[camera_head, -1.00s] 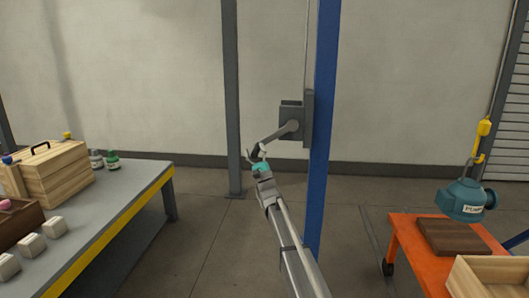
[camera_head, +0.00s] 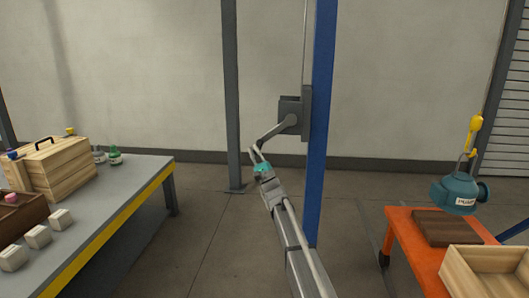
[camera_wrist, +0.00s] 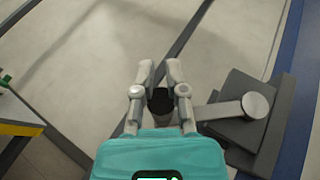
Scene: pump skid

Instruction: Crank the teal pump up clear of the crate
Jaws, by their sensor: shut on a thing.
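The teal pump (camera_head: 456,193) hangs from a yellow hook (camera_head: 473,135) at the right of the head view, over the orange cart. The open wooden crate (camera_head: 462,268) stands in front of it; the gap between them is hard to judge. The grey winch (camera_head: 291,104) is on the blue post, and its crank arm (camera_head: 277,129) slopes down and left. My gripper (camera_head: 256,153) is at the crank's outer end. In the wrist view, my gripper (camera_wrist: 160,80) is shut with its fingers either side of the dark crank handle (camera_wrist: 160,103).
The blue post (camera_head: 321,150) stands close to the right of my arm. A grey workbench (camera_head: 112,205) with boxes, blocks and bottles is at left. The orange cart (camera_head: 398,226) carries a dark board (camera_head: 440,228).

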